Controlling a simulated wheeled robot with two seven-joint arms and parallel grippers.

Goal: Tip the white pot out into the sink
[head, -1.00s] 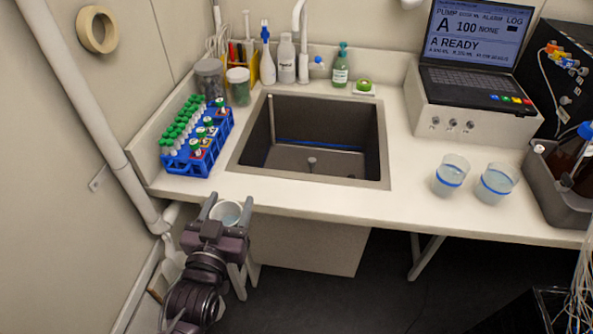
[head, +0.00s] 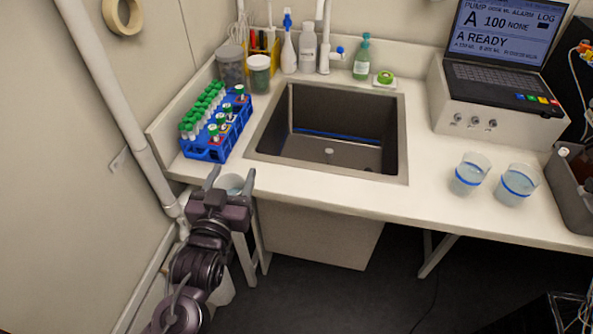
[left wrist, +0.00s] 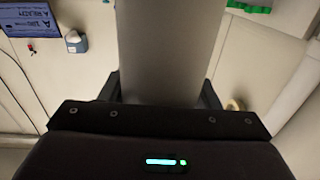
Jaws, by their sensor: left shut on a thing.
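My left gripper (head: 231,178) is shut on the white pot (head: 231,185) at the front left edge of the counter. Only the pot's upper part shows between the fingers in the head view; what it contains cannot be told. In the left wrist view the pot (left wrist: 168,50) is a large pale grey cylinder between the fingers. The sink (head: 399,170), a dark rectangular basin with a grey rim, lies beyond the pot and to its right. My right gripper is not in view.
A blue rack (head: 208,151) of green-capped tubes stands left of the sink, close beyond my left gripper. The tap (head: 323,45) and several bottles stand behind the sink. Two cups (head: 470,174) with blue bands stand to the right. The counter just right of the sink is clear.

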